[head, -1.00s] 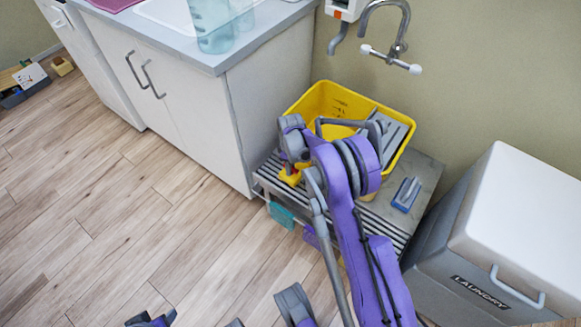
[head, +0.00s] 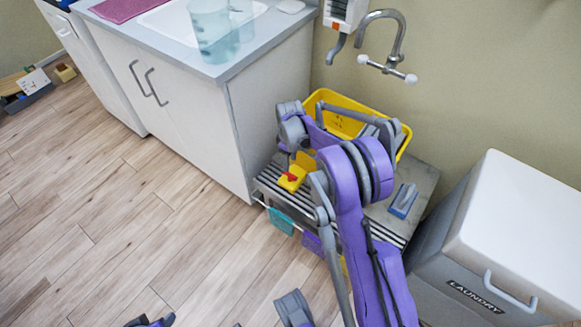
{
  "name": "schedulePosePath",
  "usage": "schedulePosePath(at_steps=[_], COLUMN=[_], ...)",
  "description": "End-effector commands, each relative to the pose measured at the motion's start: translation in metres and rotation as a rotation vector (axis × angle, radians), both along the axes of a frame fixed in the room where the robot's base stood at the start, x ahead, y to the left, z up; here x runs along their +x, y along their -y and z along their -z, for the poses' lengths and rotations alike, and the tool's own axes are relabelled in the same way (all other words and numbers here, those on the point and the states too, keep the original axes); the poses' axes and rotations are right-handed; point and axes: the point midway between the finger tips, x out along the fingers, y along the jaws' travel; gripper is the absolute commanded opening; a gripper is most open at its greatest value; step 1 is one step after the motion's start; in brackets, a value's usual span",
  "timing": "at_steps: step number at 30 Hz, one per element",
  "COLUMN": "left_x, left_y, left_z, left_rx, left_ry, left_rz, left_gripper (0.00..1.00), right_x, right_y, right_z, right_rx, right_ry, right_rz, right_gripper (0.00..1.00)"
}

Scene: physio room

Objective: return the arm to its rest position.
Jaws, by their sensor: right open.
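My right arm comes up from the bottom right and bends over the slatted bench. Its gripper (head: 291,163) points down over the left part of the bench, partly hidden by its own wrist. It is open. Just below it a small yellow thing with a red part (head: 292,179) lies on the slats; I cannot tell whether a fingertip touches it. My left gripper cannot be made out; only small dark parts of mine show at the bottom edge.
A yellow tub (head: 343,101) stands on the bench (head: 416,178) behind my arm, with a blue-grey handled block (head: 403,200) to the right. A grey laundry bin (head: 455,250) stands at right, a white cabinet (head: 190,120) at left.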

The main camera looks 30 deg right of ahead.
Motion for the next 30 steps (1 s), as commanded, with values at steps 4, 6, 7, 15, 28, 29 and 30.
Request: schedulePosePath(at_steps=[4, 6, 7, 15, 28, 29, 30], left_x=[-0.001, -0.001, -0.001, -0.001, -0.001, -0.001, -0.001], left_y=[0.0, 0.0, 0.0, 0.0, 0.0, 0.0, 0.0], left_z=[-0.005, -0.006, -0.006, -0.006, -0.006, -0.006, -0.006], left_rx=[0.0, 0.0, 0.0, 0.0, 0.0, 0.0, 0.0], left_ry=[0.002, 0.002, 0.002, 0.002, 0.002, 0.002, 0.002], left_rz=[0.0, 0.0, 0.0, 0.0, 0.0, 0.0, 0.0], left_gripper=[0.5, 0.5, 0.5, 0.5, 0.5, 0.5, 0.5], right_x=[0.0, 0.0, 0.0, 0.0, -0.011, -0.015, -0.022], right_y=[0.0, 0.0, 0.0, 0.0, -0.014, -0.019, -0.025], right_z=[-0.018, -0.021, -0.022, -0.022, -0.044, -0.051, -0.062], right_rx=[0.0, 0.0, 0.0, 0.0, -0.004, -0.005, -0.008], right_ry=[0.0, 0.0, 0.0, 0.0, 0.019, 0.027, 0.04], right_rz=[0.0, 0.0, 0.0, 0.0, 0.028, 0.039, 0.057], right_gripper=[0.55, 0.55, 0.55, 0.55, 0.55, 0.55, 0.55])
